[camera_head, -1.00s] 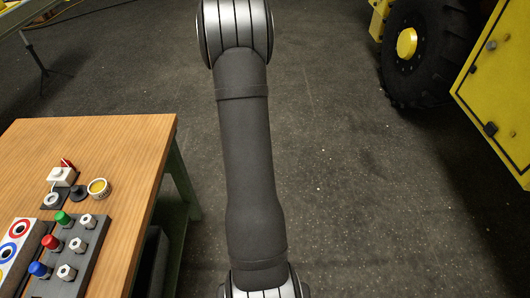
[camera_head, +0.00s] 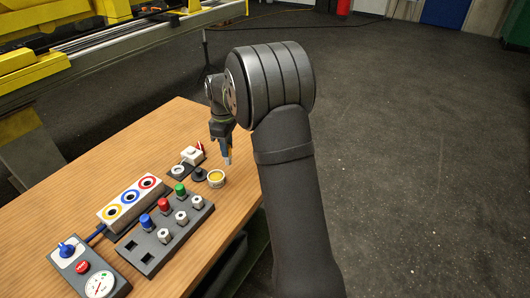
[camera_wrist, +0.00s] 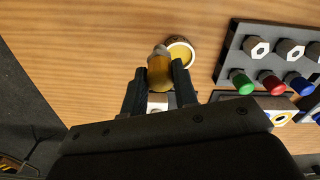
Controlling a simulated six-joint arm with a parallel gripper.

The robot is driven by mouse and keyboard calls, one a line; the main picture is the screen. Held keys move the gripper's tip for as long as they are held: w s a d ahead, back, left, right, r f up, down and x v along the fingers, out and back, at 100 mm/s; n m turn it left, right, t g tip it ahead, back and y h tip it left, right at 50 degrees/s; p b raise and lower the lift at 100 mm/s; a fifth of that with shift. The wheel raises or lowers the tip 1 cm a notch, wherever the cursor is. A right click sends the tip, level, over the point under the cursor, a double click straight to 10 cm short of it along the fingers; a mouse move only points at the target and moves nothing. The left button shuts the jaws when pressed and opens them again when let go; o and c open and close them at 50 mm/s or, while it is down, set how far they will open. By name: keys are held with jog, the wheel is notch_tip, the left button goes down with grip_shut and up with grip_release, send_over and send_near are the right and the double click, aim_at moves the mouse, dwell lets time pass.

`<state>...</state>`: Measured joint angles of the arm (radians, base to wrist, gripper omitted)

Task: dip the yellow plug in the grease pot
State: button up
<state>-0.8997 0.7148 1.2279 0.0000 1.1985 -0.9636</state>
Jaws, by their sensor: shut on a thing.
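My gripper (camera_wrist: 160,90) is shut on the yellow plug (camera_wrist: 160,74), which shows between the two fingers in the wrist view with its grey metal tip pointing away. In the head view my gripper (camera_head: 223,155) is above the table at the far side, near the grease pot. The grease pot (camera_head: 216,184) is a small white cup with yellow grease. In the wrist view the pot (camera_wrist: 190,46) lies just beyond and right of the plug's tip, partly hidden by it. The plug appears above the pot, not in it; the exact height is hard to tell.
A dark rack (camera_head: 150,250) holds blue, red and green plugs and several hex-shaped pieces. A white block with coloured rings (camera_head: 112,214) and a control box with a gauge (camera_head: 75,262) stand left. A white switch (camera_head: 191,155) and a black knob (camera_head: 199,174) sit by the pot.

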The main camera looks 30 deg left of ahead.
jog(key=s+a+r+n, duration=0.2)
jog(key=s+a, duration=0.2)
jog(key=shift+w+d+f, duration=0.1)
jog(key=shift+d+f, duration=0.05)
jog(key=shift+f, duration=1.15)
jog(key=shift+w+d+f, duration=0.1)
jog(key=shift+d+f, duration=0.05)
jog(key=shift+f, duration=1.15)
jog(key=shift+f, duration=0.9)
jog(key=shift+f, duration=0.9)
jog(key=shift+r, duration=0.1)
jog(key=shift+r, duration=2.95)
